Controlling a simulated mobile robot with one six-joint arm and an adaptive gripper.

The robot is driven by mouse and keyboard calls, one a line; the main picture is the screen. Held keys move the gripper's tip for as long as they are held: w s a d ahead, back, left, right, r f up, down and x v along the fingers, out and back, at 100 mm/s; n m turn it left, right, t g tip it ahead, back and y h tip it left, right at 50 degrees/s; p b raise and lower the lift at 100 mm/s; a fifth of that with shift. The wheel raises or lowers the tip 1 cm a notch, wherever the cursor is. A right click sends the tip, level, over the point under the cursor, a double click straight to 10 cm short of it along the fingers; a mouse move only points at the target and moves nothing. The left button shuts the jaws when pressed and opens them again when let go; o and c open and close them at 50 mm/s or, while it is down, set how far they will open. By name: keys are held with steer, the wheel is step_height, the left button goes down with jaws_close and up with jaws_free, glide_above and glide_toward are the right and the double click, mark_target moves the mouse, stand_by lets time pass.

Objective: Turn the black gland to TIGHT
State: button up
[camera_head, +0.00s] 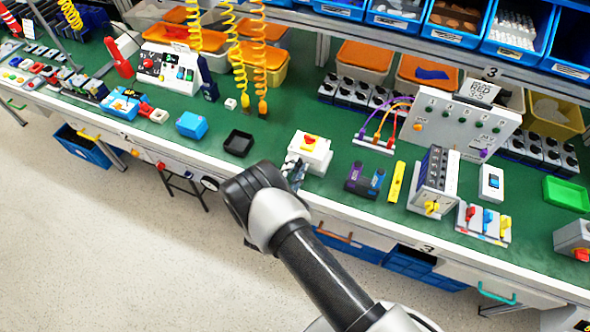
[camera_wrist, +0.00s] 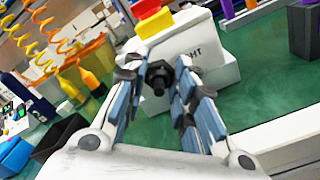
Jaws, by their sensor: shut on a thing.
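The black gland (camera_wrist: 158,76) sticks out from the front face of a white box (camera_wrist: 197,46) with a red and yellow top. Part of a printed label ending in "HT" shows to the right of the gland in the wrist view. My gripper (camera_wrist: 158,92) has its blue-padded fingers on both sides of the gland and is shut on it. In the head view the white box (camera_head: 313,146) stands near the bench's front edge, with my gripper (camera_head: 296,172) at its front left. My arm hides the gland there.
A black tray (camera_head: 238,143) and a blue box (camera_head: 191,125) lie to the left on the green bench. A purple and black part (camera_head: 364,180) and a yellow level (camera_head: 397,181) lie to the right. Yellow and orange coiled hoses (camera_head: 262,60) hang behind.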

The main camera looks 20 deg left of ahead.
steer(key=m+b, duration=0.2)
steer(key=m, duration=0.3)
steer(key=shift+f, duration=0.2)
steer(key=shift+m+b, duration=0.95)
steer(key=shift+m, duration=1.35)
steer(key=o, duration=1.1)
steer(key=shift+c, duration=0.2)
steer(key=shift+s, duration=0.1)
steer(key=s, duration=1.1)
steer(key=shift+s+a, duration=0.4)
